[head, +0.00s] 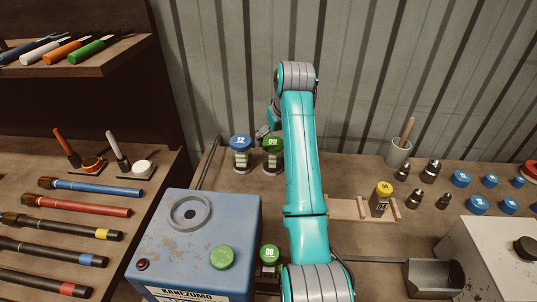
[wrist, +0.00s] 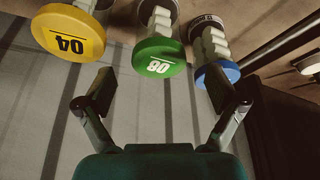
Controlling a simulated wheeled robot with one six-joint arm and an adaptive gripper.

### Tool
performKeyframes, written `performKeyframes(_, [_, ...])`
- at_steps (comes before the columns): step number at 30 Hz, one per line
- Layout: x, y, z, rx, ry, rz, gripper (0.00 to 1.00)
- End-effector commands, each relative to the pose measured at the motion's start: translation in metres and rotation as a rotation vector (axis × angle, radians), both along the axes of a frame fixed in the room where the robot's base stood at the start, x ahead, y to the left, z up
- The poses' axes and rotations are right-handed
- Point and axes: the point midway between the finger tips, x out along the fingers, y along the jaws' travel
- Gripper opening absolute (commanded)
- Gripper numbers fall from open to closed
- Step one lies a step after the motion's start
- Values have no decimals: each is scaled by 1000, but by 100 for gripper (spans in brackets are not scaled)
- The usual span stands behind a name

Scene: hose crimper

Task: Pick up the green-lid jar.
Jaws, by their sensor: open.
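The green-lid jar (wrist: 159,58), marked 08, is in the upper middle of the wrist view, its pale ribbed body running up behind the lid. In the head view the green-lid jar (head: 272,155) stands at the back of the bench, just left of my arm. My gripper (wrist: 162,92) is open and empty. Its two fingers are spread to either side below the green lid in the wrist view, apart from it. In the head view only part of my gripper (head: 264,131) shows, above the jar; my arm hides the rest.
A blue-lid jar (head: 241,153) stands close left of the green one. A yellow-lid jar (wrist: 68,31) flanks it on the other side in the wrist view. Another green-topped item (head: 269,254) is beside the blue machine (head: 205,240). A corrugated wall (head: 400,60) rises behind.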

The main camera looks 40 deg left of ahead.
Motion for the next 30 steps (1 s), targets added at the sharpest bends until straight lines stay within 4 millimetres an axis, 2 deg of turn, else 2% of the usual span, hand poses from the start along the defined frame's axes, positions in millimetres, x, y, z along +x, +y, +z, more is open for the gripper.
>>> performKeyframes(3, [4,6,-17,0,0,-1,94])
performKeyframes(13, [10,15,-39,1,0,-2,94])
performKeyframes(21, [18,29,-71,2,0,-3,94])
performKeyframes(30, [20,31,-77,4,-2,-3,94])
